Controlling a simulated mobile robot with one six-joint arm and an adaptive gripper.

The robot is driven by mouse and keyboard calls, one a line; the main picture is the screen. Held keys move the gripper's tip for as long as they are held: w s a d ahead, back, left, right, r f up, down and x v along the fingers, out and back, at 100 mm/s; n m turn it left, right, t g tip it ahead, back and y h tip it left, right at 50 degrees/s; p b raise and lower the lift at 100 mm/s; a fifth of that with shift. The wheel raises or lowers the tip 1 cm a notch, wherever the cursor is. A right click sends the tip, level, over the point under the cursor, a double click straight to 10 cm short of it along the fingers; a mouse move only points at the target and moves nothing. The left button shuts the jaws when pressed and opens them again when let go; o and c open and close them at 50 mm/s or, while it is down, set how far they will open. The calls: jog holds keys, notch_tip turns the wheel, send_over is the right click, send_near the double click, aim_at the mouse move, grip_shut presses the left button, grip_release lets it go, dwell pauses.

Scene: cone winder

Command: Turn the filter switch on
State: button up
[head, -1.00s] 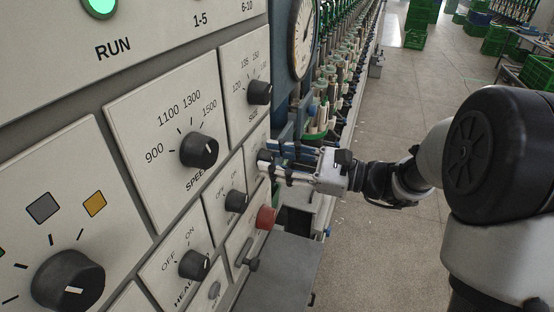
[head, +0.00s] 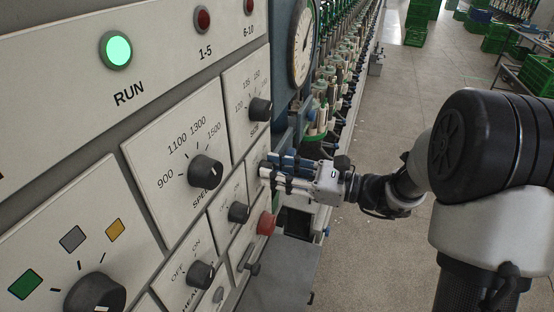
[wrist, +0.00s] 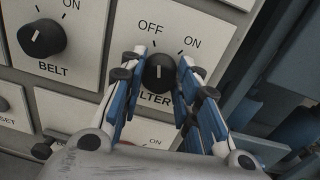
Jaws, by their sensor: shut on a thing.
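The filter switch (wrist: 159,72) is a round black knob with a white mark, on a pale plate lettered OFF and ON. Its mark points roughly straight up in the wrist view, nearer the OFF tick than the ON tick. My gripper (wrist: 158,78) has one blue-and-grey finger on each side of the knob and is shut on it. The fingers partly cover the FILTER label. In the head view my gripper (head: 267,172) reaches the panel from the right, and its fingers hide the filter switch there.
The belt switch (wrist: 40,38) is left of the filter switch. The green RUN lamp (head: 116,49) is lit. Open floor (head: 385,250) lies right.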

jog(key=m+p, duration=0.9)
jog(key=p, duration=0.3)
jog(key=shift+m+t, duration=0.3)
jog(key=shift+f+p, duration=0.1)
jog(key=shift+p, duration=0.25)
jog(key=o, duration=1.1)
jog(key=shift+c, duration=0.2)
jog(key=v, duration=1.2)
